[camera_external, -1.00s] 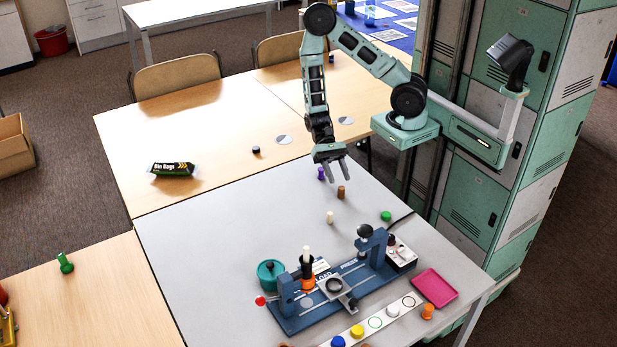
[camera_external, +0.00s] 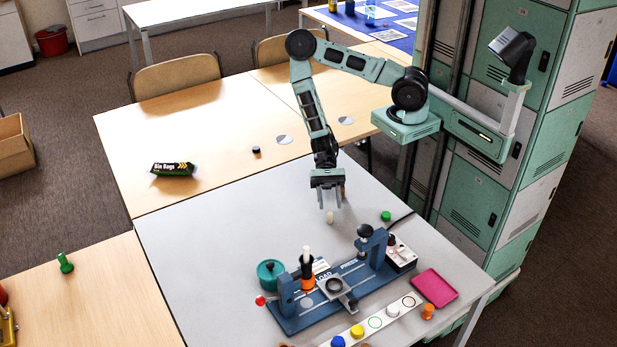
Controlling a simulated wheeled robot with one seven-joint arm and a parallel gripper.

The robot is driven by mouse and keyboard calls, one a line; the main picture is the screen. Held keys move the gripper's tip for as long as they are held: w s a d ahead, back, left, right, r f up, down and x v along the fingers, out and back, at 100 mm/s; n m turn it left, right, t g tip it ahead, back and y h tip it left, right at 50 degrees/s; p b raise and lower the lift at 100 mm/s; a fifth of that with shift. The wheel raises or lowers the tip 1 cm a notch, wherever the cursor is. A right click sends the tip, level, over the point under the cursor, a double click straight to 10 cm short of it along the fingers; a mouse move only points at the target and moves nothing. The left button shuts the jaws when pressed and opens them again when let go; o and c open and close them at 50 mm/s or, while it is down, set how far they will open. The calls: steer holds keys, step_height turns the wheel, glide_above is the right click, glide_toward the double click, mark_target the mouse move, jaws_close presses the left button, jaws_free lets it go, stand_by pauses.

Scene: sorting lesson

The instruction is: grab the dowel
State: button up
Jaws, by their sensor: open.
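A short cream dowel (camera_external: 330,217) stands upright on the grey table (camera_external: 220,240). My gripper (camera_external: 329,206) is open with its fingers pointing down, at or just above the cream dowel in the picture. Whether the fingers are around it or behind it, I cannot tell. A brown peg (camera_external: 343,189) stands just behind, mostly hidden by the gripper. A purple peg seen earlier is hidden behind the gripper.
A blue fixture (camera_external: 300,322) with a black-and-orange piece and clamp stands in front. A green cap (camera_external: 386,216) lies to the right, a pink tray (camera_external: 435,288) further front. The table's left part is clear.

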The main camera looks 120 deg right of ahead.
mark_target(330, 213)
steer(key=shift+w+r+x, duration=0.1)
steer(key=shift+x, duration=1.3)
steer(key=shift+w+r+x, duration=0.15)
steer(key=shift+x, duration=1.3)
jaws_close()
